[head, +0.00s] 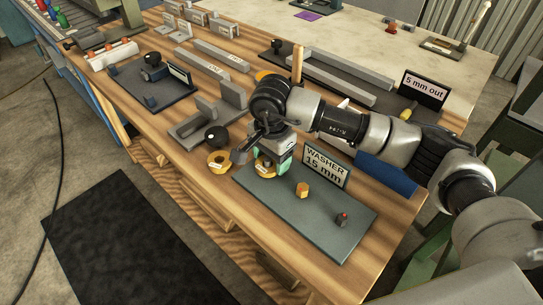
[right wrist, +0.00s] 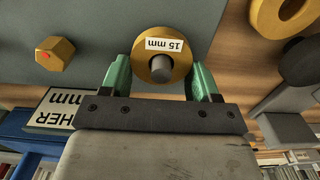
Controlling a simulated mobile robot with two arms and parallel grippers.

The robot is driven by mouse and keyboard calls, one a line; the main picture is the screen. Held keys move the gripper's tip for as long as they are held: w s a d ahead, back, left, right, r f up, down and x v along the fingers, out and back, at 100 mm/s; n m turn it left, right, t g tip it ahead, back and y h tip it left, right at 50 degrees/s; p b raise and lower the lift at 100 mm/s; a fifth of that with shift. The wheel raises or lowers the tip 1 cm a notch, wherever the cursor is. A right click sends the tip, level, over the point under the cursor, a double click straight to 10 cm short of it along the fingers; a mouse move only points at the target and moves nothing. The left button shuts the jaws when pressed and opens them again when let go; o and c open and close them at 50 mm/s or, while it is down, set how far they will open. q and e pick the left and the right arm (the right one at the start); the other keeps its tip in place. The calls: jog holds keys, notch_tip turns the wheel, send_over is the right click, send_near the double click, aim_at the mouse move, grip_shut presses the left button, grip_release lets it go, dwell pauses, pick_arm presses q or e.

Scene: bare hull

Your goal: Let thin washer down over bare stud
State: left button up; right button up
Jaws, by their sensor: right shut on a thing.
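The washer carries a "15 mm" label. A grey round stud (right wrist: 159,68) shows in the washer's hole, its end in view. I cannot tell whether the washer touches the board. In the head view the washer (head: 264,167) is partly hidden by the gripper. My left gripper is not in view.
A gold hex piece (head: 302,190) and a red-tipped stud (head: 341,219) stand farther right on the board. A "WASHER 15 mm" sign (head: 325,167) stands behind. Another gold ring (head: 220,162) and a black ball (head: 216,137) are close on the left.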

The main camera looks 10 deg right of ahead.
jog(key=shift+f, duration=0.15)
jog(key=o, duration=1)
jog(key=shift+o, duration=0.2)
notch_tip(320, 180, up, 11)
jog(key=b, duration=0.1)
jog(key=shift+f, duration=0.15)
